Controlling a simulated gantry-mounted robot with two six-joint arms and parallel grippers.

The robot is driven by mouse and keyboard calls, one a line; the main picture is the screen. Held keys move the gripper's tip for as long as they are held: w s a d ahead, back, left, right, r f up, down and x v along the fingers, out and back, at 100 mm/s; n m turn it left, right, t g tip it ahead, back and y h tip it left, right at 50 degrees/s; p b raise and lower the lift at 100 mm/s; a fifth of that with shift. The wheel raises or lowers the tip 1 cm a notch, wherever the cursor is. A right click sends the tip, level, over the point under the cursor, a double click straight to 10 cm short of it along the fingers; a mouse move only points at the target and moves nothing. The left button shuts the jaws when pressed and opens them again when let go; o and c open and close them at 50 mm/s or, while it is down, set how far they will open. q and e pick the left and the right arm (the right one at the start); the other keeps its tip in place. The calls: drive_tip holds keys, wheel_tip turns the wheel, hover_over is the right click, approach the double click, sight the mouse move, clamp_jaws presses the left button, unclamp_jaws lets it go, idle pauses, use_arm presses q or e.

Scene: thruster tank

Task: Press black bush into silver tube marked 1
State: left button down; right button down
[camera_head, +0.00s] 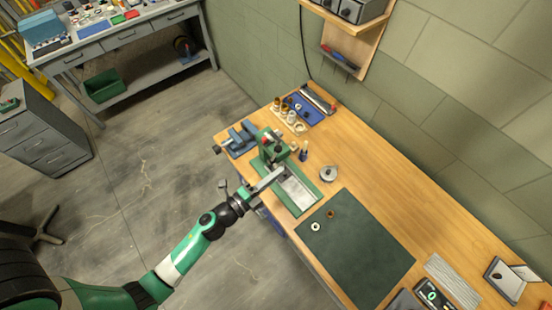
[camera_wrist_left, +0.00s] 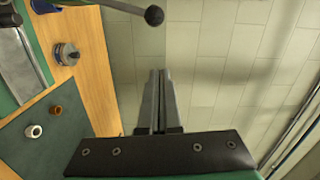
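My left gripper (camera_head: 280,171) reaches over the front edge of the workbench, beside the green press (camera_head: 272,148). In the left wrist view its two grey fingers (camera_wrist_left: 159,73) lie close together with nothing visible between them. A black ball-ended lever (camera_wrist_left: 154,15) is beyond the fingertips. A white ring (camera_head: 315,226) and a brown ring (camera_head: 331,213) lie apart on the dark green mat (camera_head: 355,255). I cannot pick out the black bush or read a number on any silver tube. My right gripper is not in view.
A silver round piece (camera_head: 329,174) stands right of the press. Several small parts stand on a white tray (camera_head: 290,122) and a blue tray (camera_head: 303,109) at the back. A blue vise (camera_head: 241,138) is at the left end. Most of the mat is clear.

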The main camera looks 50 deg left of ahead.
use_arm(q)
drive_tip(key=shift+w+a+f+p, duration=0.1)
drive_tip(key=shift+w+a+p, duration=0.05)
drive_tip(key=shift+w+a, duration=0.8)
drive_tip(key=shift+w+a+f+p, duration=0.15)
drive_tip(key=shift+w+a, duration=0.55)
drive_tip(key=shift+a, duration=0.35)
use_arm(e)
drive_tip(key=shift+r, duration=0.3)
use_arm(q)
drive_tip(key=shift+r, duration=0.1)
